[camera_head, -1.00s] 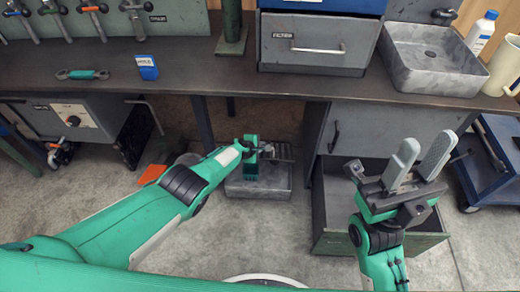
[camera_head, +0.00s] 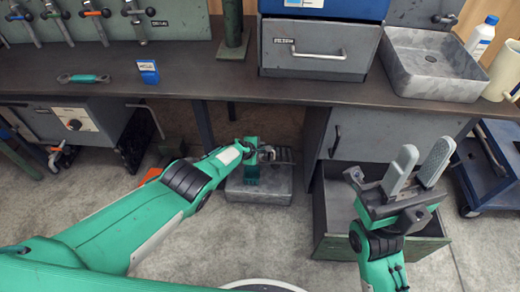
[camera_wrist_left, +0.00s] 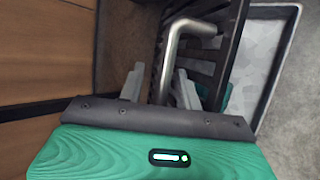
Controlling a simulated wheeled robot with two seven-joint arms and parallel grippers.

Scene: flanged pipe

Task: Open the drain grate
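The drain is a grey box-shaped basin (camera_head: 262,190) on the floor under the bench. Its dark slatted grate (camera_head: 284,156) appears raised and tilted at the basin's back. In the left wrist view the black slats (camera_wrist_left: 205,62) stand beside the basin's pale interior (camera_wrist_left: 262,50). A bent metal handle (camera_wrist_left: 172,62) comes off the grate. My left gripper (camera_wrist_left: 160,84) has its fingers on either side of this handle, with a visible gap at the left finger. The head view shows the left hand (camera_head: 251,160) above the basin. My right gripper (camera_head: 417,168) is open and empty.
The bench top (camera_head: 200,100) overhangs the drain. An open drawer (camera_head: 335,222) stands right of the basin, below a cabinet (camera_head: 385,132). A blue cart (camera_head: 495,165) is at the far right. Concrete floor (camera_head: 210,240) in front of the basin is clear.

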